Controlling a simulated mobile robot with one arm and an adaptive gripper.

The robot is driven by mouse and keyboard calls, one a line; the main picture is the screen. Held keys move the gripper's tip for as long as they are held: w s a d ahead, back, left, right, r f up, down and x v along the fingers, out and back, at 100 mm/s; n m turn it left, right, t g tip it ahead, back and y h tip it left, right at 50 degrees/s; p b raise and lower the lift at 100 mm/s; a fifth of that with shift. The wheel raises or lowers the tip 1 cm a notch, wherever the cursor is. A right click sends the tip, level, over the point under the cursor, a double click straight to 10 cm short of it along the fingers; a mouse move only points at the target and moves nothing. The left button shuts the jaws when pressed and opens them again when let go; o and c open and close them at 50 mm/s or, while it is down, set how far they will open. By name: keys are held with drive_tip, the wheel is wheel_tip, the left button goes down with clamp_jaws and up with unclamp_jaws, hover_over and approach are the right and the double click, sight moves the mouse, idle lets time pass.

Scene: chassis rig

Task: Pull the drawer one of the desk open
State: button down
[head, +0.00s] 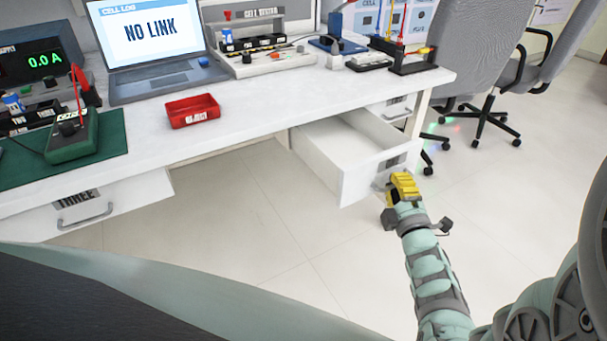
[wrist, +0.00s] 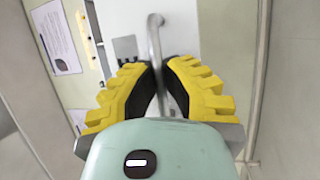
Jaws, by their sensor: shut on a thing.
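A white drawer (head: 357,172) under the right part of the desk (head: 250,112) stands pulled well out, and its empty inside shows from above. I cannot read the label on its front, so I cannot tell its number. My yellow-fingered gripper (head: 402,186) is at the drawer front. In the wrist view, the grey bar handle (wrist: 154,38) runs between the two yellow fingers of my gripper (wrist: 160,76), which are shut on it. The fingers hide part of the handle.
A drawer marked THREE (head: 85,212) is at the left. Another drawer front (head: 392,108) shows at the right end. A laptop (head: 150,50) and a red bin (head: 192,110) stand on the desk. Office chairs (head: 490,90) stand right; the floor before the open drawer is clear.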

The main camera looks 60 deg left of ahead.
idle(0.3)
drive_tip(key=shift+s+d+p, duration=0.15)
drive_tip(key=shift+d+p, duration=0.15)
drive_tip(key=shift+d, duration=2.1)
drive_tip(key=c, duration=1.5)
unclamp_jaws()
drive_tip(key=shift+a, duration=0.3)
drive_tip(key=shift+c, duration=0.2)
drive_tip(key=o, duration=0.5)
drive_tip(key=shift+d, duration=0.1)
drive_tip(key=v, duration=1.2)
drive_tip(key=shift+f, duration=0.1)
